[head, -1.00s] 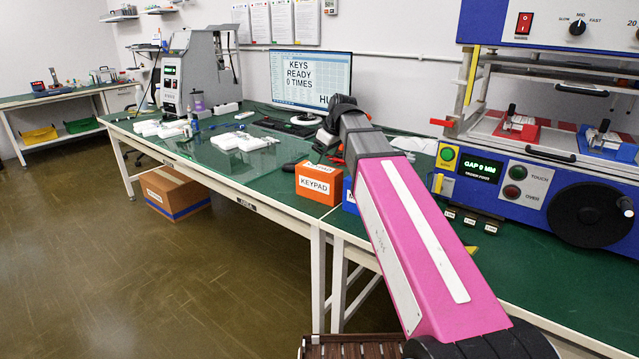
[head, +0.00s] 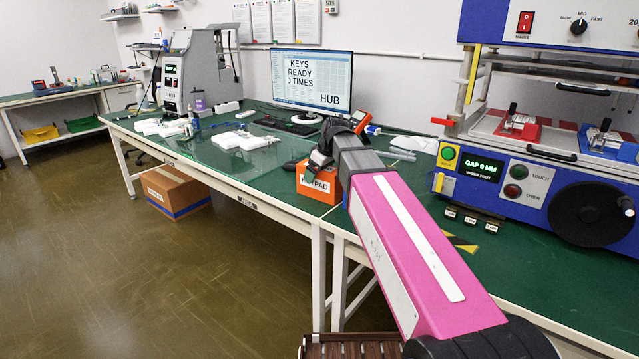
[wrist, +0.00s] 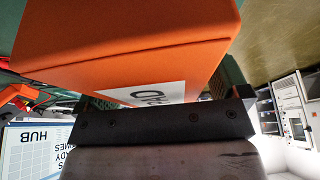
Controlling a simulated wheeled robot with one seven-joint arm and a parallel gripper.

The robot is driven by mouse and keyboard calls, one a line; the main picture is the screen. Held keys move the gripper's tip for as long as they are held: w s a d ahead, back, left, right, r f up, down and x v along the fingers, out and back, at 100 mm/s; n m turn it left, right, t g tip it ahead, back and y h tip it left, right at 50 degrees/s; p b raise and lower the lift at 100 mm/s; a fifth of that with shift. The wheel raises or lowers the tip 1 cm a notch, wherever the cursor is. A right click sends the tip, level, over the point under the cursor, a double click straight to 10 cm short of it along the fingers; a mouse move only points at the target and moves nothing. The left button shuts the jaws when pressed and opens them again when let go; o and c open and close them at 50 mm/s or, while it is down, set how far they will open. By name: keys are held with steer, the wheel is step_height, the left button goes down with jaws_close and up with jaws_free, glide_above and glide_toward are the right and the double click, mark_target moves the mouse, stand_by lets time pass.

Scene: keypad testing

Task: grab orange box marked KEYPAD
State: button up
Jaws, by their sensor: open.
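The orange box marked KEYPAD (head: 319,188) stands on the green bench top near its front edge, left of my arm. Its upper part is partly covered by my gripper (head: 317,163), which is at the top of the box in the head view. In the wrist view the orange box (wrist: 125,45) fills much of the picture, close beyond the dark gripper part (wrist: 165,122). Part of its white label with a letter D shows there. My gripper is open; whether it touches the box I cannot tell.
A monitor (head: 312,78) and keyboard (head: 286,126) stand behind the box. White parts (head: 238,140) lie on the bench to the left. A blue machine (head: 540,180) stands at the right.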

steer(key=shift+f, duration=0.1)
stand_by(0.3)
steer(key=shift+c, duration=0.6)
steer(key=c, duration=1)
